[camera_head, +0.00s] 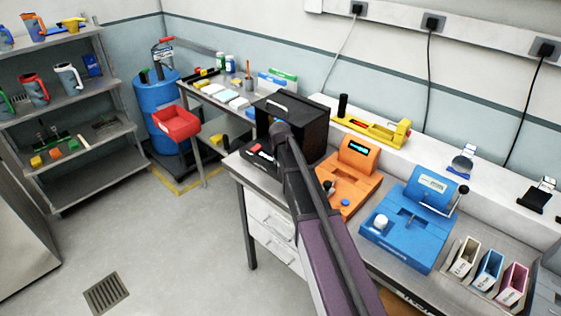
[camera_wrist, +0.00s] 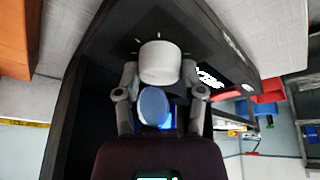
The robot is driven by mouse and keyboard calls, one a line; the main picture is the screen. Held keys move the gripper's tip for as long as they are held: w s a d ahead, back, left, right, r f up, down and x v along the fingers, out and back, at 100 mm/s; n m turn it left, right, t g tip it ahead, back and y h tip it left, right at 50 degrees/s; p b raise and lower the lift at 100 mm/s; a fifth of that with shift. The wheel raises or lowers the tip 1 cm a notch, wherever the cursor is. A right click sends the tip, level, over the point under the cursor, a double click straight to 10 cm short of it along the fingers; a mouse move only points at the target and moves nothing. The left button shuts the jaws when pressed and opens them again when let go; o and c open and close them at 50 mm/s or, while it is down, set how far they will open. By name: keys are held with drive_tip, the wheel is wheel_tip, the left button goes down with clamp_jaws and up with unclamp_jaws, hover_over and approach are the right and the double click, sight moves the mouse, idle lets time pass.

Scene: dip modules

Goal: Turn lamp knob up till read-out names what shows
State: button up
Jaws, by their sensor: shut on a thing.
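The lamp cabinet is a black box (camera_head: 300,118) with a handle on top, standing at the far left end of the workbench. In the wrist view its black front panel (camera_wrist: 205,45) carries a white round knob (camera_wrist: 160,62) with small tick marks around it. My gripper (camera_wrist: 160,72) is shut on the knob, one finger on each side. A pale blue disc (camera_wrist: 153,105) with a blue glow beside it shows between the fingers. A white lit patch with dark characters (camera_wrist: 210,77) is on the panel, too blurred to read. In the head view my arm hides the knob.
An orange module (camera_head: 350,180) and a blue module (camera_head: 410,225) stand right of the cabinet. Coloured holders (camera_head: 488,270) are at the right. A yellow tool (camera_head: 375,130) lies on the back ledge.

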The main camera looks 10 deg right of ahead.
drive_tip(key=m+h, duration=0.1)
drive_tip(key=m, duration=0.2)
drive_tip(key=shift+a+g, duration=0.1)
drive_tip(key=shift+g, duration=0.2)
drive_tip(key=shift+m+g+h, duration=0.4)
drive_tip(key=shift+m+h, duration=0.2)
drive_tip(key=shift+m, duration=1.1)
drive_tip(key=o, duration=1.1)
drive_tip(key=shift+o, duration=0.2)
drive_tip(key=shift+w+r, duration=0.1)
